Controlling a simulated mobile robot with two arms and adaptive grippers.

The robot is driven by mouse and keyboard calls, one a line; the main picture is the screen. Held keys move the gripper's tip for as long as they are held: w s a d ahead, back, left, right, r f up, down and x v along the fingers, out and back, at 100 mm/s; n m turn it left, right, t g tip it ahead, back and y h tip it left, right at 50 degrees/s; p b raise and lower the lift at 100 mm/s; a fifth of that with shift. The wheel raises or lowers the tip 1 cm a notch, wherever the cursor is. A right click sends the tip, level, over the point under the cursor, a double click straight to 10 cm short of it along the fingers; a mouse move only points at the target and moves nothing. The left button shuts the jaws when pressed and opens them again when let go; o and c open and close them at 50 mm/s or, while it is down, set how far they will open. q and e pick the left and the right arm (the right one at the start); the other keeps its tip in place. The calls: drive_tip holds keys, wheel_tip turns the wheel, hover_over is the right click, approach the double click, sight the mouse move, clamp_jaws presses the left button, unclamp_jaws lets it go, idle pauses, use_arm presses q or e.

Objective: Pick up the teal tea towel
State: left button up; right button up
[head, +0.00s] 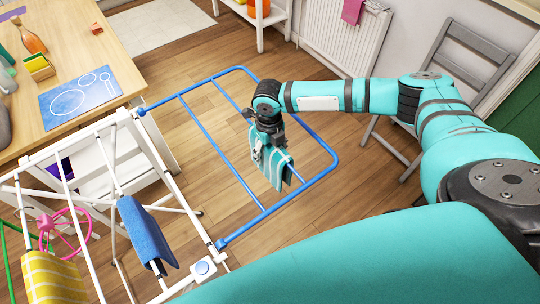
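The teal tea towel (272,164), with pale stripes, hangs over a bar of the blue fold-out wing (327,165) of the drying rack. My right gripper (267,139) is at the top of the towel, reaching down from above. Its fingers are dark and small against the cloth, and I cannot tell whether they are closed on it. The gripper hides the towel's upper edge. My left gripper is out of view.
The white rack frame (94,131) stands at the left, carrying a blue cloth (146,235) and a yellow checked cloth (52,279). A wooden table (75,62) is behind it. A grey folding chair (462,68) stands at the right. Floor is clear beyond the wing.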

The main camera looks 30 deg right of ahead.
drive_tip(key=c, duration=0.9)
drive_tip(key=shift+c, duration=0.2)
drive_tip(key=shift+r, duration=0.15)
wheel_tip(320, 180, up, 18)
drive_tip(key=b, duration=0.2)
drive_tip(key=shift+b, duration=0.3)
drive_tip(key=shift+r+p, duration=0.35)
drive_tip(key=shift+p, duration=0.65)
